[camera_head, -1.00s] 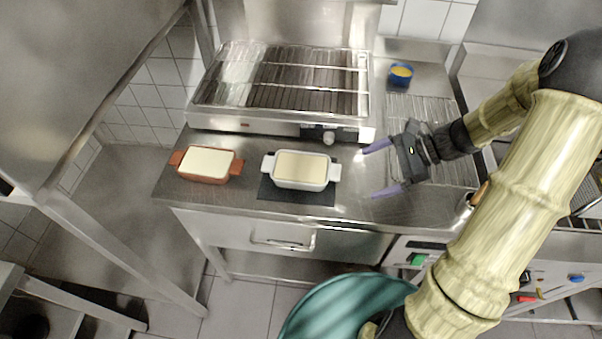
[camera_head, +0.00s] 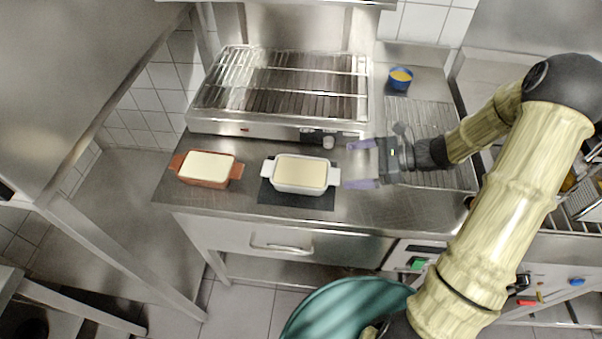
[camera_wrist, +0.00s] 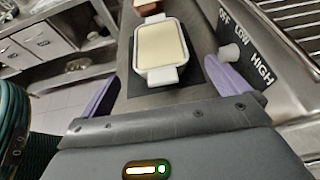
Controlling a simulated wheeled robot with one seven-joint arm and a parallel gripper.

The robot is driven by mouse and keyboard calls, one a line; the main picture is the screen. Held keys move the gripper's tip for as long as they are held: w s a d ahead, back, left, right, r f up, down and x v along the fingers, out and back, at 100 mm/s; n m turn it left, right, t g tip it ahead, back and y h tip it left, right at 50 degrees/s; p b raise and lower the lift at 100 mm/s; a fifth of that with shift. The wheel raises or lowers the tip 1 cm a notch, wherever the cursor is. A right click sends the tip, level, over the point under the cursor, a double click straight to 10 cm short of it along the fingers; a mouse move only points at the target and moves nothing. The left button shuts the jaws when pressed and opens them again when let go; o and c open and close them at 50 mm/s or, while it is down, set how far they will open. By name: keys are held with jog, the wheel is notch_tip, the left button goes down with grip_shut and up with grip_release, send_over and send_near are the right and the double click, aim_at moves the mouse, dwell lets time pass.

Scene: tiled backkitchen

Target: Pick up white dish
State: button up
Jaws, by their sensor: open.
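The white dish (camera_head: 301,174) is a rectangular dish with two side handles and a cream-coloured filling. It sits on a dark mat (camera_head: 296,200) on the steel counter. My gripper (camera_head: 361,164) is open and empty just right of the dish, its two purple fingers pointing left toward the dish's right handle. In the wrist view the white dish (camera_wrist: 160,50) lies ahead, with one handle facing me between the open fingers (camera_wrist: 163,92). The fingers appear apart from the dish.
A brown-red dish (camera_head: 206,168) with similar filling stands left of the white one. A grill (camera_head: 282,85) with a control knob (camera_head: 328,142) is close behind. The counter's front edge (camera_head: 300,217) is near.

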send_near(309, 171)
jog(key=x, duration=0.3)
jog(key=shift+a+r+p, duration=0.15)
jog(key=shift+p, duration=0.2)
jog(key=shift+a, duration=0.1)
jog(key=x, duration=0.2)
jog(key=p+x, duration=0.1)
jog(key=x, duration=0.2)
jog(key=shift+s+f, duration=0.1)
jog(key=shift+f, duration=0.15)
jog(key=c, duration=1.1)
jog(key=shift+r, duration=0.1)
notch_tip(309, 171, up, 10)
jog(key=shift+f, duration=0.1)
